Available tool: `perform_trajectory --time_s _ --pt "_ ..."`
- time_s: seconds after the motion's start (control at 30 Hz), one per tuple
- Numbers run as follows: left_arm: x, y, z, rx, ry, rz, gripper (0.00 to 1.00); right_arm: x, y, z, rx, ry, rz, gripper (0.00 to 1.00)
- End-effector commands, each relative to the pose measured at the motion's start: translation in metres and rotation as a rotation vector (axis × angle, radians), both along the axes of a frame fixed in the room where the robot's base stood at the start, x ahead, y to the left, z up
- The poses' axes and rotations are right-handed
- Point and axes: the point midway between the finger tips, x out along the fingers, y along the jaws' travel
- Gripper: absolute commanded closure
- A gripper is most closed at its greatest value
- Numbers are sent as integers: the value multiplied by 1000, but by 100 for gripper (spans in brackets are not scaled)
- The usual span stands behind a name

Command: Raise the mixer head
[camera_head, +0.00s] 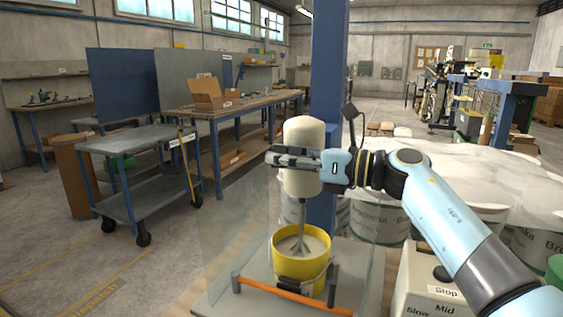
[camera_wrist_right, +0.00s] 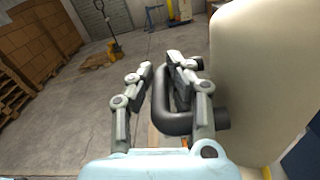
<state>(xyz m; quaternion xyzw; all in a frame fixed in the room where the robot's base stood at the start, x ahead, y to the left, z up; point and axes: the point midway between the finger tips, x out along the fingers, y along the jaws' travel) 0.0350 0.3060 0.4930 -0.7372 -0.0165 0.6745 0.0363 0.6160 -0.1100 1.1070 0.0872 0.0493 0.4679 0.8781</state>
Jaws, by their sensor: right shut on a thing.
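The mixer head (camera_head: 302,130) is a cream, rounded cylinder standing upright above a yellow bucket (camera_head: 293,268). A grey whisk (camera_head: 301,232) hangs from it and its lower end is inside the bucket, at a pale mix. My right gripper (camera_head: 287,157) reaches in from the right across the front of the head. In the right wrist view, its fingers (camera_wrist_right: 161,68) are shut on the head's dark handle (camera_wrist_right: 177,122), and the cream head (camera_wrist_right: 262,70) fills the right side. My left gripper is not in view.
A control box (camera_head: 419,265) labelled Stop, Mid and Slow stands right of the bucket. A clear guard with an orange bar (camera_head: 290,296) is in front of the bucket. A blue column (camera_head: 329,75) rises behind the head. White covered drums (camera_head: 370,222) stand behind right. A trolley (camera_head: 130,140) is left.

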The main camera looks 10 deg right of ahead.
Motion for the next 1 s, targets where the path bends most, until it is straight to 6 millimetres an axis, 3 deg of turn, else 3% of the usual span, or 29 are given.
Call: perform_trajectory --time_s 0.03,0.5,0.7,1.0 --pt "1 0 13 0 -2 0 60 1 -1 23 2 -12 -3 100" --pt "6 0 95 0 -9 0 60 1 -1 162 3 -13 -3 100" --pt "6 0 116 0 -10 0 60 1 -1 202 3 -11 -4 100" --pt "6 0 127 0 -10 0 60 1 -1 225 2 -9 -3 100"
